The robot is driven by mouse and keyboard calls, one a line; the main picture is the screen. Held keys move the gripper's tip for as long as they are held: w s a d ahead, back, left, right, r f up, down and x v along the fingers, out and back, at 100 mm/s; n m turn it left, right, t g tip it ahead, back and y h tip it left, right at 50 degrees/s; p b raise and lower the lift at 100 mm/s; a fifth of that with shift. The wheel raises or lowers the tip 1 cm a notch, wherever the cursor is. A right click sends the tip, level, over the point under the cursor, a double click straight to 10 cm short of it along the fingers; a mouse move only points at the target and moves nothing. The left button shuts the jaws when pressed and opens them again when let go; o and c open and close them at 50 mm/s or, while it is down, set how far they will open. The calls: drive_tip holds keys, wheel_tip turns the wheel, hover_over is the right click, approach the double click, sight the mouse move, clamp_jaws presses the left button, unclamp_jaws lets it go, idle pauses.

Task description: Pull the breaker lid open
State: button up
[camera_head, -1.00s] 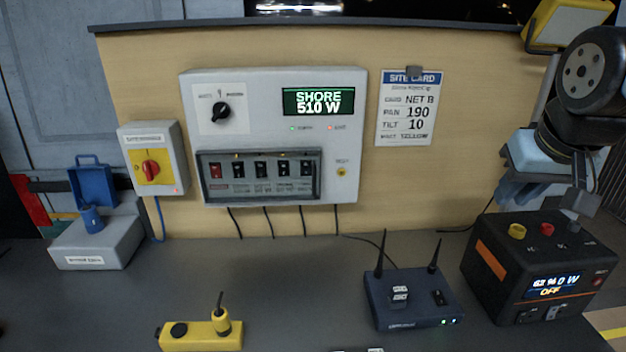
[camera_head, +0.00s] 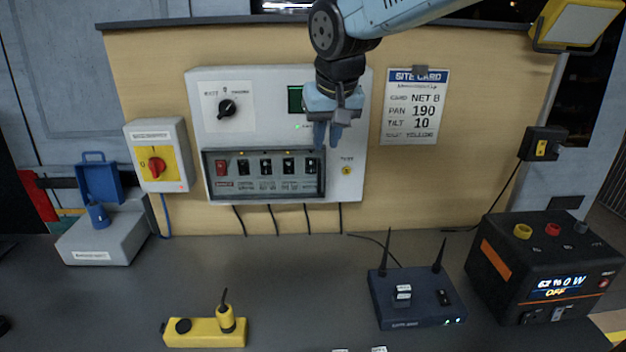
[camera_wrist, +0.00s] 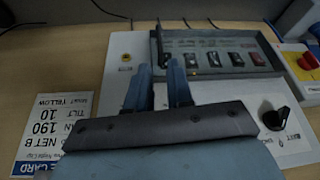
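The breaker lid (camera_head: 264,199) is a clear cover in a dark frame, shut over a row of breaker switches, one red and several black, low on the white panel. The lid and switches show upside down in the wrist view (camera_wrist: 215,70). My gripper (camera_head: 326,146) hangs in front of the panel near the lid's upper right corner, fingers pointing down. I cannot tell whether a finger touches the lid frame. My gripper and arm hide most of the green display (camera_head: 296,99).
A black rotary knob (camera_head: 227,108) is at the panel's upper left. A red switch on a yellow plate (camera_head: 157,167) is left of it, and the site card (camera_head: 412,105) right. The router (camera_head: 414,298), power station (camera_head: 545,268) and yellow connector block (camera_head: 204,332) stand on the counter.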

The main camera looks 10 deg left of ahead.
sight(319, 178)
drive_tip(key=x, duration=1.3)
drive_tip(key=shift+w+f, duration=0.15)
drive_tip(key=shift+f, duration=0.1)
drive_tip(key=shift+c, duration=0.2)
clamp_jaws()
drive_tip(key=shift+a, duration=0.1)
